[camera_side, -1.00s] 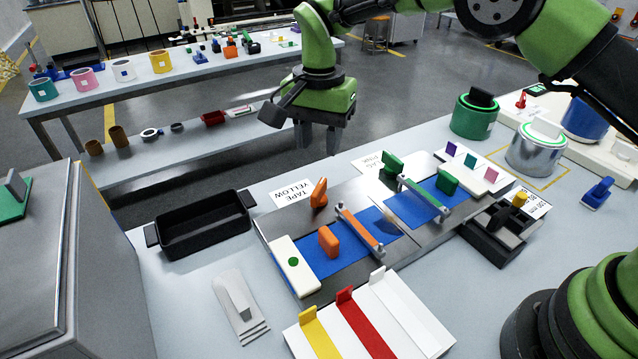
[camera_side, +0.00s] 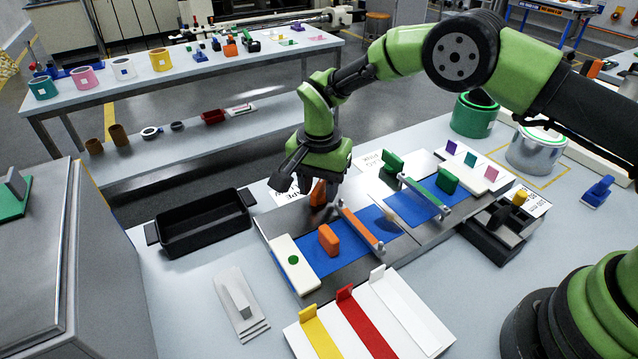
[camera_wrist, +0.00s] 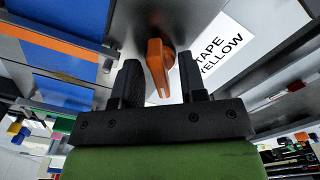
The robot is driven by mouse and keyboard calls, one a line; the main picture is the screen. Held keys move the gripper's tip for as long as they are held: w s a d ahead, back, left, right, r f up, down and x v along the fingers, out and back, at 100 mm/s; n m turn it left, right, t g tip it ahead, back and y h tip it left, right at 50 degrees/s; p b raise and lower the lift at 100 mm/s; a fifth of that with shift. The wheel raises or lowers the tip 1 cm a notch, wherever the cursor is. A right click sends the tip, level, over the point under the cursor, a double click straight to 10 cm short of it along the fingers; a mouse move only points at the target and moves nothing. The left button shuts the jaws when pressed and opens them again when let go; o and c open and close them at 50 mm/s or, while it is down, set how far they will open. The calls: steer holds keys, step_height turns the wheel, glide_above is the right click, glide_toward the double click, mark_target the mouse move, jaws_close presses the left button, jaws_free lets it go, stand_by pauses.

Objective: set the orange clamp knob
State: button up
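The orange clamp knob (camera_side: 318,194) stands on the metal plate at the far end of the orange clamp bar (camera_side: 360,230). It also shows in the wrist view (camera_wrist: 159,62), upright with a flat grip. My gripper (camera_side: 316,182) is just above and around the knob in the side view. In the wrist view my gripper (camera_wrist: 160,72) is open, one dark finger on each side of the knob, with a gap to each. Whether the fingertips reach down to the plate is hidden.
An orange block (camera_side: 328,241) sits on the blue strip near the bar. A green knob (camera_side: 392,162) and green bar (camera_side: 425,192) stand to the right. A black tray (camera_side: 205,225) lies left. A card reading TAPE YELLOW (camera_wrist: 222,45) lies beside the knob.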

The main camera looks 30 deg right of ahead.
mark_target(319, 184)
jaws_close()
steer(key=shift+n, duration=0.3)
steer(key=n, duration=0.4)
steer(key=shift+n, duration=2.9)
jaws_free()
steer(key=shift+r, duration=0.1)
step_height(319, 184, up, 10)
steer(key=shift+f, duration=0.1)
